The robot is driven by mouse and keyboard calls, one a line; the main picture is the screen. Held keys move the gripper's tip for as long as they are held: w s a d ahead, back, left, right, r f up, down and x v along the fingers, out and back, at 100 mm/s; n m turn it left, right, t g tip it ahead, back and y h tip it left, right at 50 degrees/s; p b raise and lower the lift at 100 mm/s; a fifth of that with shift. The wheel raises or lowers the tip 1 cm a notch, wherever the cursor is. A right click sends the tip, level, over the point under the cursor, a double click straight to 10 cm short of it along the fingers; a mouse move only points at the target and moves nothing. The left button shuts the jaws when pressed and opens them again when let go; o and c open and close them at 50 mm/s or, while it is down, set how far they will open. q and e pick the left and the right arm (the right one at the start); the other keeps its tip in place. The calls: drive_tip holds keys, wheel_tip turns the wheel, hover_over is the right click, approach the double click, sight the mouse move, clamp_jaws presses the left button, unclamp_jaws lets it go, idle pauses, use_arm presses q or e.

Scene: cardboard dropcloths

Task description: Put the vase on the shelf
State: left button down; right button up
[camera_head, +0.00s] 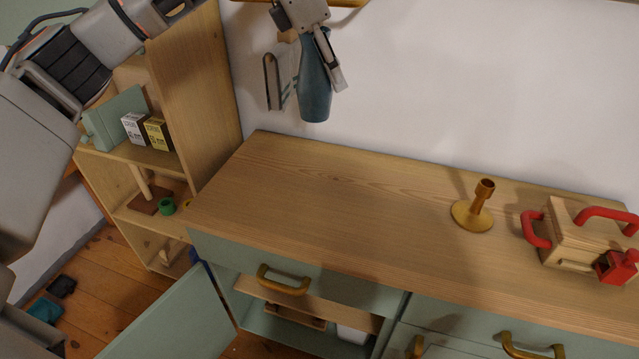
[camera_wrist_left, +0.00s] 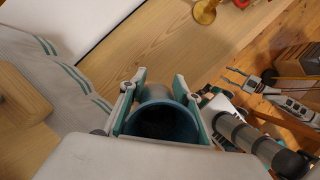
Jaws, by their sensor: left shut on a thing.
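A blue vase (camera_head: 315,85) hangs upright above the back left of the wooden counter, in front of the white wall. My left gripper (camera_head: 322,55) is shut on its upper part. In the left wrist view the vase's round dark mouth (camera_wrist_left: 162,122) sits between the two fingers (camera_wrist_left: 162,95). A wooden ledge (camera_head: 345,3), perhaps the shelf, is cut off at the top edge of the head view. My right gripper (camera_wrist_left: 235,78) seems to show small at the right of the left wrist view; its jaws are too small to judge.
The counter (camera_head: 310,190) is bare on its left half. A brass candlestick (camera_head: 473,207) and a wooden box with red handles (camera_head: 572,235) stand at its right. A striped cloth (camera_head: 282,80) hangs behind the vase. An open cabinet door (camera_head: 175,320) juts out below.

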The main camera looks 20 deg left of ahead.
use_arm(q)
wheel_tip(320, 180, down, 27)
drive_tip(key=shift+r+p, duration=0.2)
drive_tip(key=shift+p, duration=0.85)
drive_tip(key=shift+f, duration=0.15)
drive_tip(key=c, duration=1.5)
unclamp_jaws()
drive_tip(key=shift+o, duration=0.2)
